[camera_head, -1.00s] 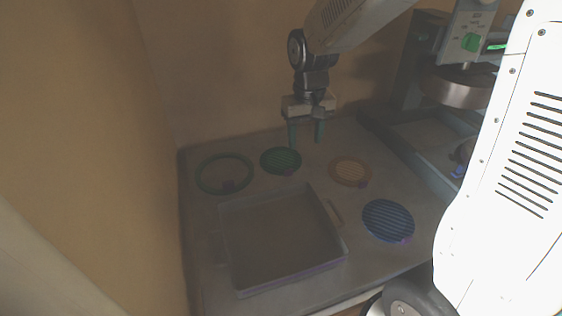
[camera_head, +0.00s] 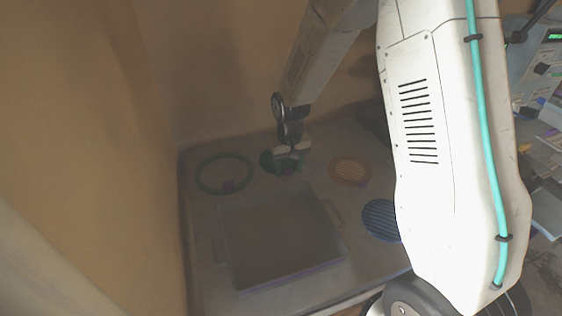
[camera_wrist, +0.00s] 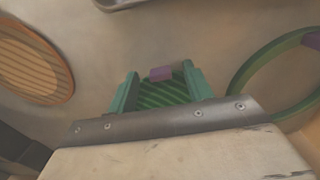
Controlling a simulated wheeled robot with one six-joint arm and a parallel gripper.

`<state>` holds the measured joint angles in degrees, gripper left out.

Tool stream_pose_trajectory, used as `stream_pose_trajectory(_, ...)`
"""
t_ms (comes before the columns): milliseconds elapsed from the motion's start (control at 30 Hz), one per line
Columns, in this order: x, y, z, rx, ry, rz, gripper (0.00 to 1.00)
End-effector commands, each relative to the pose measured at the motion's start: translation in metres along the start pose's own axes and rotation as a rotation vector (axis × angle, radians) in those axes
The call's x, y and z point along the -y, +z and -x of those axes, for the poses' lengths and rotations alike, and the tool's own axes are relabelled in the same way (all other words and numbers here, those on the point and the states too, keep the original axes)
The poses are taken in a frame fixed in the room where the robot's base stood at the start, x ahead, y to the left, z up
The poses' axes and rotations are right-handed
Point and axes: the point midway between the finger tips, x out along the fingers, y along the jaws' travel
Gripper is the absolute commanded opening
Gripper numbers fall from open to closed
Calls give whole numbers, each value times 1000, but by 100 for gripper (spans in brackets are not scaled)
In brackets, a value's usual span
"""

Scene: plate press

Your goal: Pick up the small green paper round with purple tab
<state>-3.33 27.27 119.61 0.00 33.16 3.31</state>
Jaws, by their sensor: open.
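The small green paper round (camera_head: 266,162) with dark stripes lies on the table, partly hidden by my gripper (camera_head: 287,168) in the head view. In the wrist view the striped green round (camera_wrist: 160,93) shows between my two green fingers, and its purple tab (camera_wrist: 161,73) points away from my gripper's body. My gripper (camera_wrist: 160,70) is open, its fingers on either side of the round. I cannot tell whether they touch it.
A green ring (camera_head: 198,178) with a purple tab lies to the left. An orange striped round (camera_head: 350,170) and a blue striped round (camera_head: 379,219) lie to the right. A square grey tray (camera_head: 233,278) stands in front. Walls bound the table behind and at left.

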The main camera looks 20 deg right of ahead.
Motion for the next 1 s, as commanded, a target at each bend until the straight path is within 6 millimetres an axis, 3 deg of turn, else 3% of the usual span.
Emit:
stream_pose_trajectory(267, 0, 0, -5, -1, 0, -1, 51)
stream_pose_trajectory(467, 0, 0, -5, -1, 0, -1, 3)
stream_pose_trajectory(767, 0, 0, -3, -1, 0, 0, 3)
stream_pose_trajectory(867, 0, -1, 7, -4, 0, -1, 3)
stream_pose_trajectory(1000, 0, -1, 34, -7, 0, 0, 3)
